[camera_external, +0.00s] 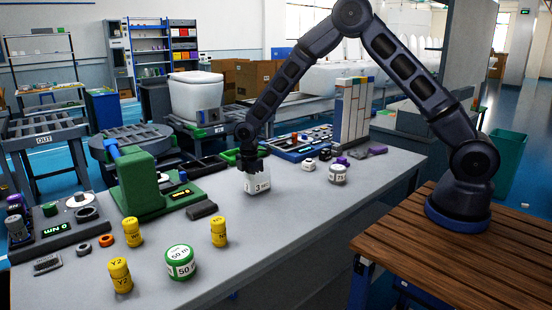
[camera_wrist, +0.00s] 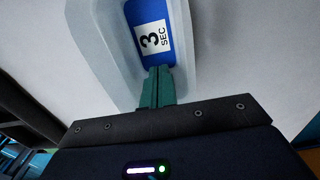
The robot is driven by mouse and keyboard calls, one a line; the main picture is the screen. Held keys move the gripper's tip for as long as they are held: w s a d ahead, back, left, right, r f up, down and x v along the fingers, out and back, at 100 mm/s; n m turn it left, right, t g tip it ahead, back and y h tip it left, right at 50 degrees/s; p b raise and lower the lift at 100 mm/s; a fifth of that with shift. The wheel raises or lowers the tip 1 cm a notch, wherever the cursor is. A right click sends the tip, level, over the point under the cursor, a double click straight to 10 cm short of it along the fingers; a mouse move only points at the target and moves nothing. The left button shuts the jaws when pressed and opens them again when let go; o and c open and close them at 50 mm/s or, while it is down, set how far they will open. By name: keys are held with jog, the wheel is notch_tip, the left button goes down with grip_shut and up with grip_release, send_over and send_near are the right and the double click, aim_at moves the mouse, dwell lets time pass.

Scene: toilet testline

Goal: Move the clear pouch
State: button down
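The clear pouch (camera_external: 257,182) has a white label reading "3 SEC" and shows on the grey workbench (camera_external: 330,215), near its middle. In the wrist view the pouch (camera_wrist: 108,50) is a pale, see-through shape with a blue inner panel and the same label. My gripper (camera_external: 251,165) is directly over the pouch, pointing down. In the wrist view its green fingers (camera_wrist: 158,85) are close together at the pouch's near edge and look shut on it. The fingers hide part of that edge. I cannot tell whether the pouch touches the bench.
A white-and-grey jar (camera_external: 338,174) stands to the right. A green press (camera_external: 140,180) and a dark block (camera_external: 201,210) are to the left. A blue tray (camera_external: 297,148) lies behind. The bench's right front is clear.

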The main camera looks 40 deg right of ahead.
jog(key=a, duration=0.7)
jog(key=shift+a, duration=0.4)
